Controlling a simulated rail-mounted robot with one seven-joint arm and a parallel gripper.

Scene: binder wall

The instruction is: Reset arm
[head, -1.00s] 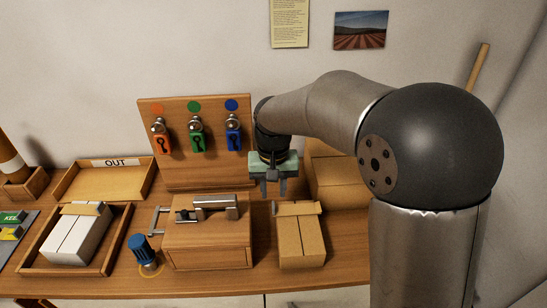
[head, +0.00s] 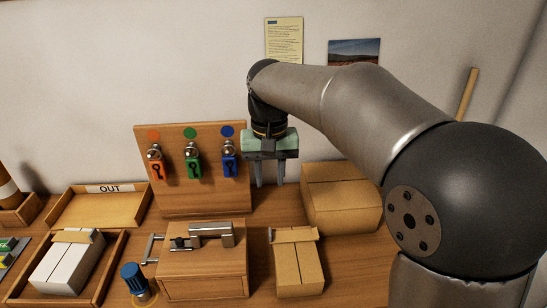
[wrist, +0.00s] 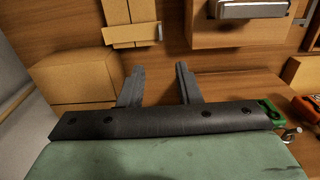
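My gripper (head: 270,172) hangs pointing down in the head view, in front of the wall and just right of the key board (head: 192,195). In the wrist view its two grey fingers (wrist: 158,86) stand apart with nothing between them. My arm reaches in from the right side of the head view. Orange, green and blue padlock-shaped tags hang on the board, the blue one (head: 229,165) closest to my gripper.
Below my gripper stand a wooden box with a metal latch (head: 203,263), a narrow carton (head: 298,268) and a larger carton (head: 342,203). An OUT tray (head: 75,207), a tray with a white box (head: 68,263) and a blue-handled tool (head: 134,278) are at left.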

